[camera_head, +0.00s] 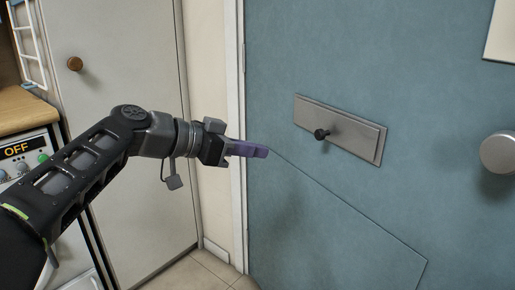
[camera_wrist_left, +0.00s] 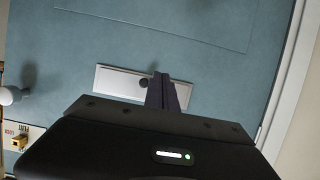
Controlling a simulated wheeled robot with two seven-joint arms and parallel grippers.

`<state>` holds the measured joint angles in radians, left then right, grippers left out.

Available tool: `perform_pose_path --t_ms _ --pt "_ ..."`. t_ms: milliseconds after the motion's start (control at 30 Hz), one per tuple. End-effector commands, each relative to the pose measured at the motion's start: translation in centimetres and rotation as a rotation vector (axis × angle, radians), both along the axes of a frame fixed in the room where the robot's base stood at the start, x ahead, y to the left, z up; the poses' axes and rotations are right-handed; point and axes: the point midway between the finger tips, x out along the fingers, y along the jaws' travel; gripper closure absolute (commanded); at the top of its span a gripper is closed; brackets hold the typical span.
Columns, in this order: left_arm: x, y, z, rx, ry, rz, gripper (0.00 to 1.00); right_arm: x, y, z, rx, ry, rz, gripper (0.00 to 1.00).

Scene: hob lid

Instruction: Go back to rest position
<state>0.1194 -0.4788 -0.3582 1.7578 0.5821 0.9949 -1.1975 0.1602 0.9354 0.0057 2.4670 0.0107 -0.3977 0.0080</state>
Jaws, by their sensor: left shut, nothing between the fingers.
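My left arm comes in from the left in the head view. Its gripper (camera_head: 262,151) has purple fingers that are shut with nothing between them. It points right, in front of the blue door (camera_head: 400,70), left of the metal letter plate (camera_head: 355,135) with its dark knob (camera_head: 321,134). In the left wrist view the shut fingers (camera_wrist_left: 163,84) overlap the letter plate (camera_wrist_left: 112,82), with the knob just left of them. I cannot tell how far the fingertips are from the door. My right gripper is in neither view.
A round door knob (camera_head: 499,152) sticks out at the right edge. A pale cabinet door (camera_head: 120,60) with a brown knob (camera_head: 75,64) stands behind my arm. An appliance panel marked OFF (camera_head: 18,150) is at the far left. Tiled floor (camera_head: 210,272) shows below.

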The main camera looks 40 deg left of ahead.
Motion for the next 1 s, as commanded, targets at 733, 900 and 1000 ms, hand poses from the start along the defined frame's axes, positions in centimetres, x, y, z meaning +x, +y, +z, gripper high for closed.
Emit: perform_pose_path --t_ms 733,900,1000 --pt "8.1 -3.1 -14.5 -0.071 0.307 0.098 1.0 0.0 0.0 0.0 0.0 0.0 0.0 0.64" --pt "10.8 -6.9 -27.8 -0.092 0.534 0.183 1.0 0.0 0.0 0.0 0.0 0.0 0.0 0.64" --pt "10.5 -9.7 -35.6 -0.093 0.653 0.227 1.0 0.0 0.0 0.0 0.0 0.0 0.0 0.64"
